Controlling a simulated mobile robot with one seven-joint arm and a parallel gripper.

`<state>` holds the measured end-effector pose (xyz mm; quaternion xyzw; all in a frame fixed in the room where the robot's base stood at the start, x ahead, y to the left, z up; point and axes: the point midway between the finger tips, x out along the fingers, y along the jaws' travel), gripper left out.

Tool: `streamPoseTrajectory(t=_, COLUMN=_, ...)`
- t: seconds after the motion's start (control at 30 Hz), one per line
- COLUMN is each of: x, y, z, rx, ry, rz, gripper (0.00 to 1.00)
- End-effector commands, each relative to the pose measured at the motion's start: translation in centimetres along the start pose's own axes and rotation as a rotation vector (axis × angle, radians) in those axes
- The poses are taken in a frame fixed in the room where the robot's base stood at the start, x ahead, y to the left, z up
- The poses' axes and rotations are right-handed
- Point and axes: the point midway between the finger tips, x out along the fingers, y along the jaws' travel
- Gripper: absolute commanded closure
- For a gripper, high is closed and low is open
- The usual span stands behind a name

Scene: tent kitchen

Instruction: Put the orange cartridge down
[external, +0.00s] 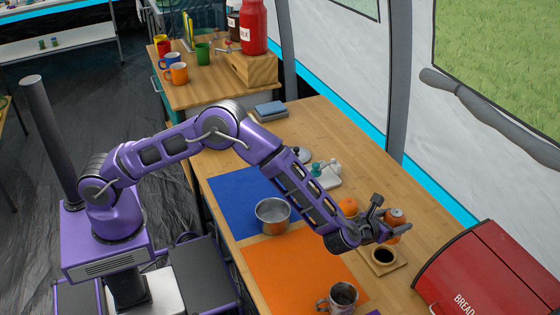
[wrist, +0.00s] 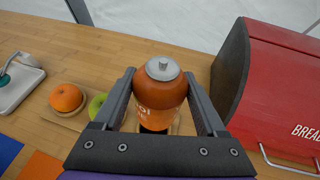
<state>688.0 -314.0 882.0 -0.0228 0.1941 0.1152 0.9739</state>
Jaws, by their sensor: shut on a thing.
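The orange cartridge (wrist: 161,92) has a grey metal cap and stands about upright between my fingers in the wrist view. My gripper (wrist: 163,98) is shut on it. In the external view my gripper (external: 382,222) is over the right part of the wooden counter, with the cartridge (external: 396,217) between its fingers. Below it is a small wooden square (external: 399,267) with a dark round centre. In the wrist view the cartridge hides most of what lies beneath it, so the gap below cannot be told.
A red bread box (wrist: 285,85) stands close on the right. An orange fruit (wrist: 66,97) and a green apple (wrist: 97,106) lie to the left. A metal pot (external: 272,215) and a metal mug (external: 341,299) stand nearby. The orange mat (external: 290,265) has free room.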

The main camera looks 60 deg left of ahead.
Motion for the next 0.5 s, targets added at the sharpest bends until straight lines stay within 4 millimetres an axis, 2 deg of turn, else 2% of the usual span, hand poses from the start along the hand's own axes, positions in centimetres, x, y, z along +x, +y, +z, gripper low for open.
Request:
streamPoseTrajectory(t=0.03, x=0.5, y=0.0, z=-1.1, rx=0.002, ry=0.000, rz=0.001, gripper=0.96)
streamPoseTrajectory(t=0.1, x=0.9, y=0.0, z=-2.1, rx=0.002, ry=-0.001, rz=0.001, gripper=0.96)
streamPoseTrajectory(t=0.33, x=1.6, y=0.0, z=-3.8, rx=0.001, ry=-0.002, rz=0.000, gripper=0.96)
streamPoseTrajectory(t=0.5, x=2.5, y=0.0, z=-6.1, rx=0.001, ry=-0.001, rz=0.001, gripper=0.96)
